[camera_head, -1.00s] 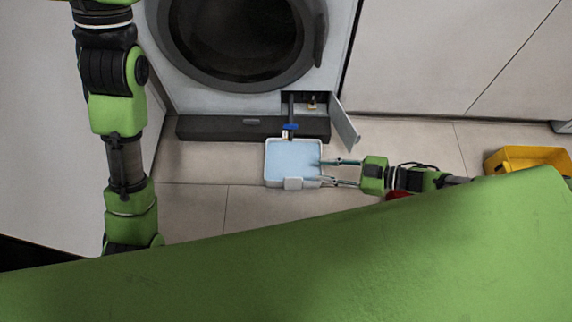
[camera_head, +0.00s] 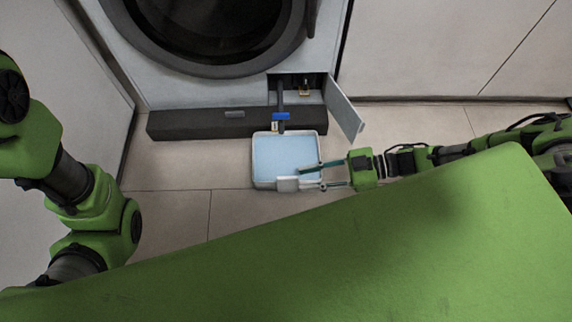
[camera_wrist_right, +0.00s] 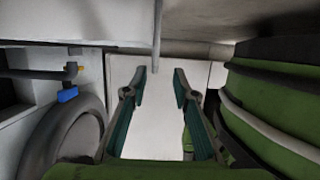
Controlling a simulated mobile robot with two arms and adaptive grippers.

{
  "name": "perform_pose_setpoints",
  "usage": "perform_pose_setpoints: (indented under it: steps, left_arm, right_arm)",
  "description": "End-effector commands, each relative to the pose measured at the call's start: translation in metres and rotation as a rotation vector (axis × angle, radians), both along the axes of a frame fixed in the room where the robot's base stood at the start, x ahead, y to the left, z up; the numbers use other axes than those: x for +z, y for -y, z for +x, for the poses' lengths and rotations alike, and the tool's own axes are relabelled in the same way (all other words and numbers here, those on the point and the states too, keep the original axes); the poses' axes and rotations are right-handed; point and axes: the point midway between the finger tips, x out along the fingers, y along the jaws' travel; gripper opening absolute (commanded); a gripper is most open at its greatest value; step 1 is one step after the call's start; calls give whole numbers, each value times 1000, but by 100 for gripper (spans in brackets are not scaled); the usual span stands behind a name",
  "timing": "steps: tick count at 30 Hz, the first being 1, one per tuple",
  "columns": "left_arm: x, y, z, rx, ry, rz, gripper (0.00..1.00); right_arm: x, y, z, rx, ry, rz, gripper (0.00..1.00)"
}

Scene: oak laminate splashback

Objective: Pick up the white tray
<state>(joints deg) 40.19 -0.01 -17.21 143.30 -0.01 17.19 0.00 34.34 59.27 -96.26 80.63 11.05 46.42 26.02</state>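The white tray (camera_head: 255,163) sits on the floor in front of the washing machine, with a light blue surface inside it. A pale block (camera_head: 287,184) is at its front wall. My right gripper (camera_head: 311,178) reaches in from the right with its fingers spread. One finger shows over the tray's right side, the other near its front right corner; contact cannot be told. In the right wrist view the two fingers (camera_wrist_right: 152,84) are apart, with a pale panel behind the gap. My left arm shows at the left, but its gripper is out of sight.
The washing machine's small hatch (camera_head: 345,108) stands open. A dark hose with a blue clip (camera_head: 281,116) hangs from the opening towards the tray. A dark plinth (camera_head: 195,125) lies behind the tray. Floor to the tray's left is clear.

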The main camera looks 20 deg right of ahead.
Motion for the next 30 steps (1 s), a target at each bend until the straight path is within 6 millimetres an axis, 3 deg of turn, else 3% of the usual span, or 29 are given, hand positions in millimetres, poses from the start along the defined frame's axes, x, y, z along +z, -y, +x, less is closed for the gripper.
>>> perform_pose_setpoints:
  steps: [7, 16, 21, 28, 30]
  left_arm:
    - [-12, 0, 0, 0, -1, 0, 40]
    - [-45, 0, 0, 0, 0, 0, 40]
    - [-50, 0, 0, 0, 0, 1, 40]
    - [-49, 0, 0, 1, -1, 1, 40]
    - [-49, 0, 0, 1, -1, 1, 40]
  right_arm:
    - [-7, -15, 6, 0, 1, 1, 26]
    - [-21, -44, 21, 1, 1, 1, 26]
    - [-22, -55, 24, -1, 0, 0, 26]
    - [-20, -56, 24, -1, 0, 0, 26]
    - [-20, -56, 24, -1, 0, 0, 11]
